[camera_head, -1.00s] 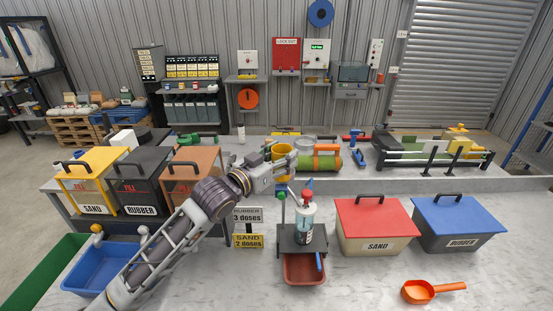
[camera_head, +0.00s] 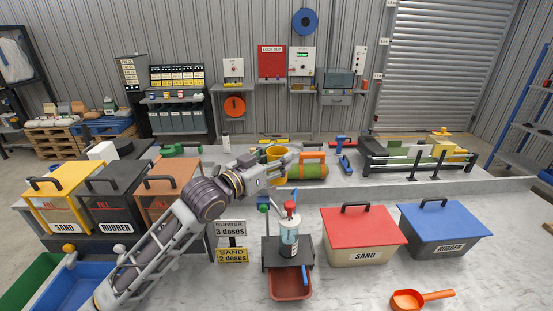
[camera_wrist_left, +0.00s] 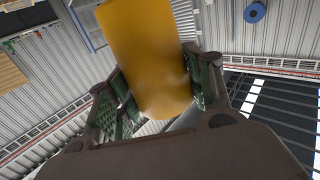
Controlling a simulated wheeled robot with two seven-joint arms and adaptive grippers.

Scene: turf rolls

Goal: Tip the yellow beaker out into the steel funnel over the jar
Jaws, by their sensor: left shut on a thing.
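My left gripper (camera_head: 284,164) is shut on the yellow beaker (camera_head: 274,153), above and behind the dispenser stand in the head view. The beaker looks roughly upright there, its lower part partly hidden by the gripper. In the left wrist view the beaker (camera_wrist_left: 148,55) fills the space between the two green-padded fingers (camera_wrist_left: 155,100). Its contents cannot be seen. A clear jar-like vessel (camera_head: 289,238) with a red top stands on a black stand. I cannot make out the steel funnel clearly. My right gripper is not in view.
A red tray (camera_head: 290,285) sits below the stand. A red-lidded sand box (camera_head: 363,252) and blue-lidded rubber box (camera_head: 450,240) stand to its right, an orange scoop (camera_head: 420,299) in front. A green roll (camera_head: 308,171) lies behind the gripper.

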